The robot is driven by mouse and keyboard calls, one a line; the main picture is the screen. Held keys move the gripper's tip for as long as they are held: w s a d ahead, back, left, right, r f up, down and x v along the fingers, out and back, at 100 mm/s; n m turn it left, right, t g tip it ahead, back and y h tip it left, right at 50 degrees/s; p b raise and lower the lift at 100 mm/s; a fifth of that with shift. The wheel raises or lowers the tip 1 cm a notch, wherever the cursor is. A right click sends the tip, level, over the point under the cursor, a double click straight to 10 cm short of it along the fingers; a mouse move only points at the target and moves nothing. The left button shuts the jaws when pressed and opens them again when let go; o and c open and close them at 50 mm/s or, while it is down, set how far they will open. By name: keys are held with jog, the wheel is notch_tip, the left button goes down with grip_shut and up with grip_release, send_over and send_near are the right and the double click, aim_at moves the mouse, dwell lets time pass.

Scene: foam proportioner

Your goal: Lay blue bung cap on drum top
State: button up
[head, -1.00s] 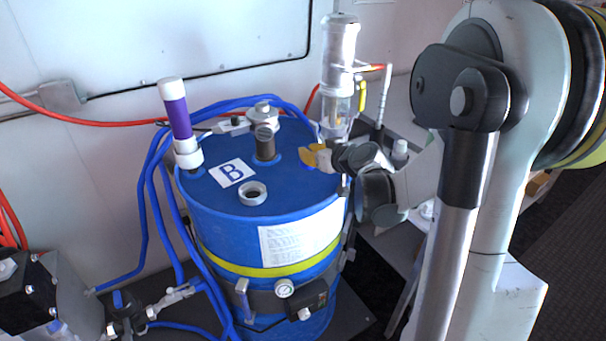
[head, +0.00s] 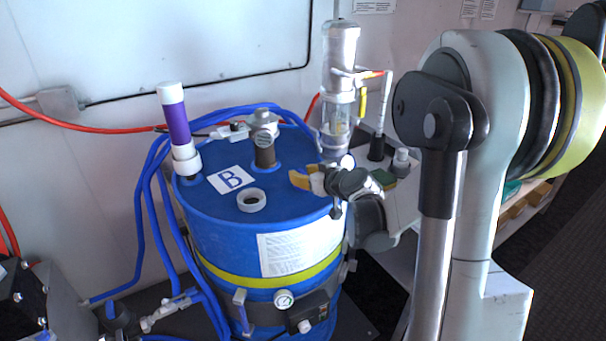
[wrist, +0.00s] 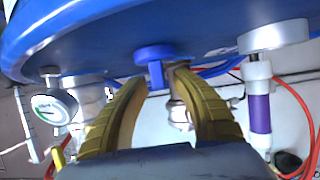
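The blue drum (head: 285,225) stands upright with a white label marked B on its top. My gripper (head: 297,181) is low over the right part of the drum top, with yellow fingers pointing left. In the wrist view, where the scene appears upside down, the blue bung cap (wrist: 154,52) has a wide disc and a narrow stem. The cap cannot be made out in the head view.
A white ring fitting (head: 251,201) lies left of my gripper. A purple tube (head: 178,122), a metal fitting (head: 264,140) and a clear-bodied metal cylinder (head: 338,90) stand at the back. The front of the drum top is clear.

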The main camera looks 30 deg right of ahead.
jog(key=shift+r, duration=0.1)
jog(key=shift+s+r+p, duration=0.2)
jog(key=shift+p, duration=0.1)
jog(key=p+v, duration=0.3)
jog(key=v, duration=0.8)
jog(key=shift+s+a+r+p, duration=0.1)
jog(key=shift+s+a+p, duration=0.1)
jog(key=shift+p, duration=0.1)
jog(key=shift+g+y, duration=0.6)
jog(key=a, duration=0.5)
jog(key=shift+s+r, duration=0.15)
jog(key=shift+s, duration=0.25)
jog(key=s+a+g+h, duration=0.1)
jog(key=s+a+g, duration=0.4)
jog(key=s+a, duration=0.8)
jog(key=s+r, duration=0.1)
jog(key=s, duration=0.1)
jog(key=shift+s+h, duration=0.3)
jog(key=shift+s, duration=0.05)
